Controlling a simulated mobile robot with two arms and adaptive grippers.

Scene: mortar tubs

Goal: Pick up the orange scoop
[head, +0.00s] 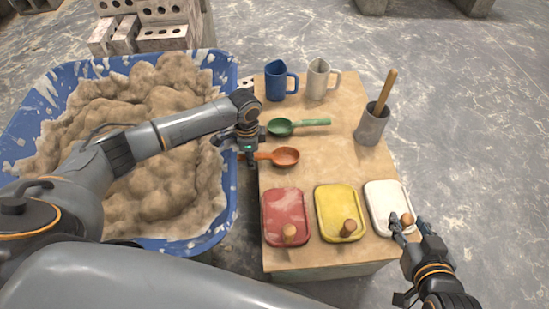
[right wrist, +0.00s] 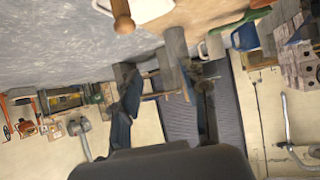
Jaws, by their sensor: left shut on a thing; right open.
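The orange scoop (head: 286,157) is at the left edge of the wooden table (head: 340,112), its bowl over the tabletop and its handle pointing left. My left gripper (head: 251,160) points down at the table's left edge and is shut on the scoop's handle, hiding part of it. I cannot tell whether the scoop touches the table. My right gripper (head: 403,229) is open beside the white float (head: 381,199) at the table's front right. Its spread fingers also show in the right wrist view (right wrist: 158,85), with nothing between them.
A green scoop (head: 281,127) lies just behind the orange one. Blue (head: 275,82) and cream (head: 317,82) mugs and a grey pot (head: 371,125) stand farther back. Red (head: 284,212) and yellow (head: 335,208) floats lie in front. A blue tub (head: 228,80) of mortar is at left.

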